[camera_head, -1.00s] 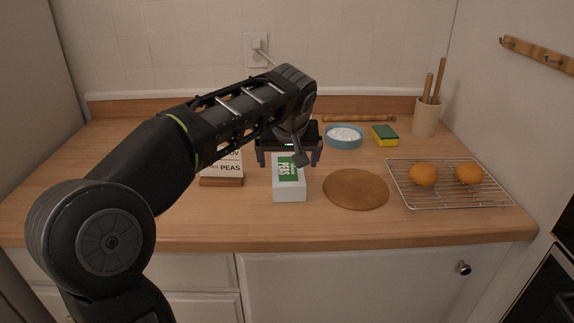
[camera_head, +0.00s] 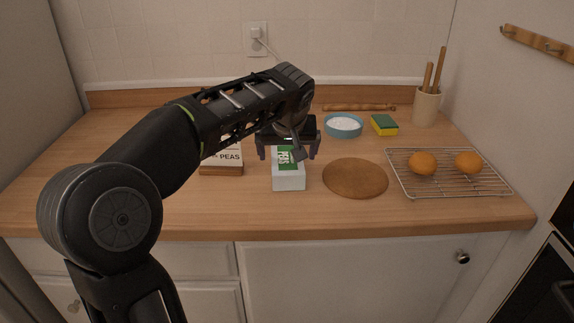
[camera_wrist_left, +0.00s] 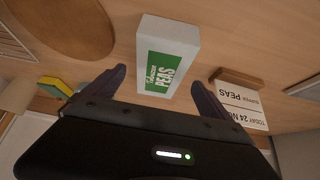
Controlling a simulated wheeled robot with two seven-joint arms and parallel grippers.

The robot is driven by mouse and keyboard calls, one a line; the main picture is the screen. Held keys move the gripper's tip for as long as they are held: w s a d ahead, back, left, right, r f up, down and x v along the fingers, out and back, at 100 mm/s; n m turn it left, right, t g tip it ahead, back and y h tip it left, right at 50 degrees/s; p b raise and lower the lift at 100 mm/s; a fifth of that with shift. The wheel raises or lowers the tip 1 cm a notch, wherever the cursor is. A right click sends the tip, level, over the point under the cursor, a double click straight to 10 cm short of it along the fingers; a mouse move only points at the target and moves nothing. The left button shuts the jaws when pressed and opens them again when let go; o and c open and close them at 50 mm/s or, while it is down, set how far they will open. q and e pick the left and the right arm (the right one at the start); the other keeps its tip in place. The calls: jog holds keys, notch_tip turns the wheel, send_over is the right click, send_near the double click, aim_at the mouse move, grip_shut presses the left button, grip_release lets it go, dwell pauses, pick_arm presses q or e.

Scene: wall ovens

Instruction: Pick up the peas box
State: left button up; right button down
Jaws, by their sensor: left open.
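The peas box (camera_head: 289,180) is a white box with a green label, standing on the wooden counter (camera_head: 120,190) near its middle. In the left wrist view the peas box (camera_wrist_left: 168,62) shows its green label between and beyond my two fingers. My left gripper (camera_head: 288,152) is open around the upper, far part of the box, with a finger on either side. In the left wrist view the gripper (camera_wrist_left: 158,85) has clear gaps on both sides of the box, so it does not grasp it. The wrist hides part of the box top in the head view. My right gripper is not in view.
A sign reading PEAS (camera_head: 226,158) in a wooden stand is left of the box. A round brown board (camera_head: 355,178) lies close on the right. Beyond are a wire rack (camera_head: 440,187) with two oranges, a blue bowl (camera_head: 343,127), a sponge (camera_head: 384,125) and a utensil holder (camera_head: 426,107).

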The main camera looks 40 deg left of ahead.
aim_at(287, 158)
pick_arm(q)
jog(key=x, duration=0.5)
jog(key=shift+w, duration=0.15)
dwell(0.3)
jog(key=shift+r, duration=0.1)
jog(key=c, duration=2)
notch_tip(287, 158, up, 10)
jog(key=shift+p, duration=0.8)
jog(key=shift+c, duration=0.2)
